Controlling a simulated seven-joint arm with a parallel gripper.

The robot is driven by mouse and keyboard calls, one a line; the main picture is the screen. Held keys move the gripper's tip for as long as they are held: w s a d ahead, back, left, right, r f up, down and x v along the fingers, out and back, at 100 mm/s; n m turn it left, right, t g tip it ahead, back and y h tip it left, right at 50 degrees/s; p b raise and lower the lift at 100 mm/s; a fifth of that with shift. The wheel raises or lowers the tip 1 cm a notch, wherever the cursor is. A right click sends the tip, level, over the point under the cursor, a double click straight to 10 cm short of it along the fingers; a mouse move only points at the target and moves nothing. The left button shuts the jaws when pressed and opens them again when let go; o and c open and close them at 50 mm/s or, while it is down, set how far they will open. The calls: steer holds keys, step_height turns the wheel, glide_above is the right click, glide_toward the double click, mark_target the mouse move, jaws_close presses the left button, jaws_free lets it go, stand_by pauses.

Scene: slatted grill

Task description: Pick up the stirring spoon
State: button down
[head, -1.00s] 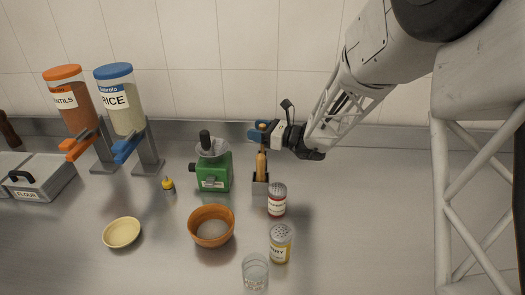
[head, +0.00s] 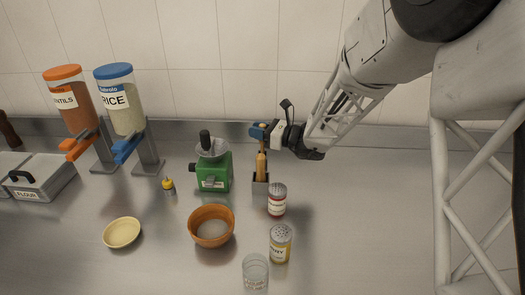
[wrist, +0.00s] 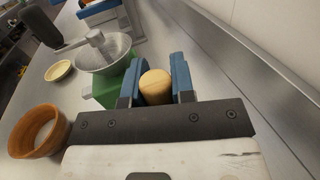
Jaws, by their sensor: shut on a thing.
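The stirring spoon (head: 261,164) is wooden and stands upright in a small grey holder (head: 260,190) on the counter. My gripper (head: 261,133) is at the top of its handle, with blue fingers on either side. In the wrist view the rounded handle end of the spoon (wrist: 156,86) sits between the two blue fingers of my gripper (wrist: 155,80), which are shut on it. The lower part of the spoon is hidden inside the holder.
A green grinder (head: 213,172) stands left of the holder. The back wall is close behind. The counter to the right is clear.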

steer(key=shift+r, duration=0.15)
step_height(320, 180, up, 10)
stand_by(0.8)
stand_by(0.4)
steer(key=c, duration=1.6)
jaws_free()
jaws_close()
